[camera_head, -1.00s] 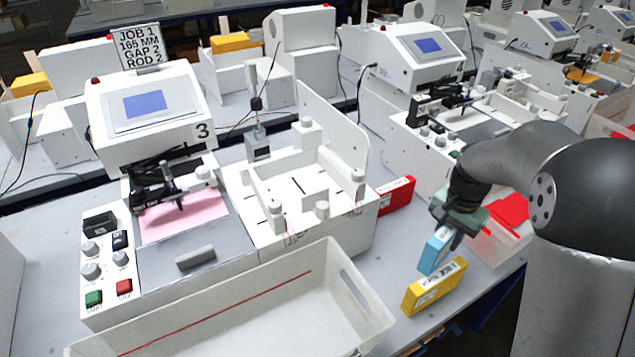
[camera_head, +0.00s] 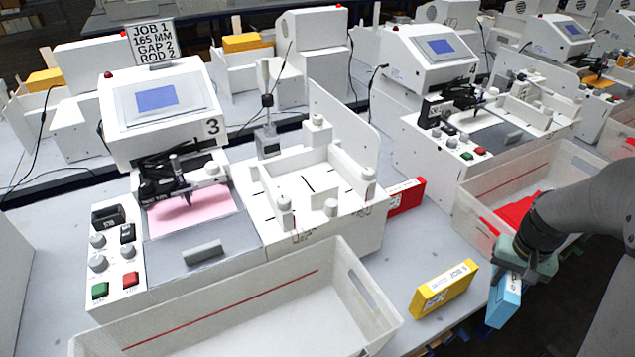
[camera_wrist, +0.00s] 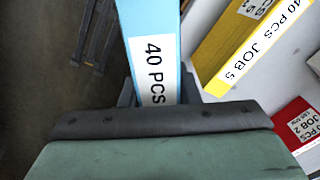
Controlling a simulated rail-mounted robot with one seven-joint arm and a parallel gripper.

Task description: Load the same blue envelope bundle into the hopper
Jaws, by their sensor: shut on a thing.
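The blue envelope bundle (camera_head: 504,301) hangs from my gripper (camera_head: 517,277) at the right in the head view, past the table's right edge. In the wrist view the blue bundle (camera_wrist: 152,40) points away from the jaws, with a white label reading "40 PCS". My gripper is shut on it. The hopper (camera_head: 310,190) is the white open bay with several knobbed posts, right of the plotter marked 3 (camera_head: 155,110). Its floor looks empty of envelopes.
A yellow bundle (camera_head: 443,289) lies at the table's right edge. A red bundle (camera_head: 405,197) stands beside the hopper. An empty white bin (camera_head: 365,285) stands in front of the plotter. Another bin (camera_head: 465,195) holding red material is behind my gripper.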

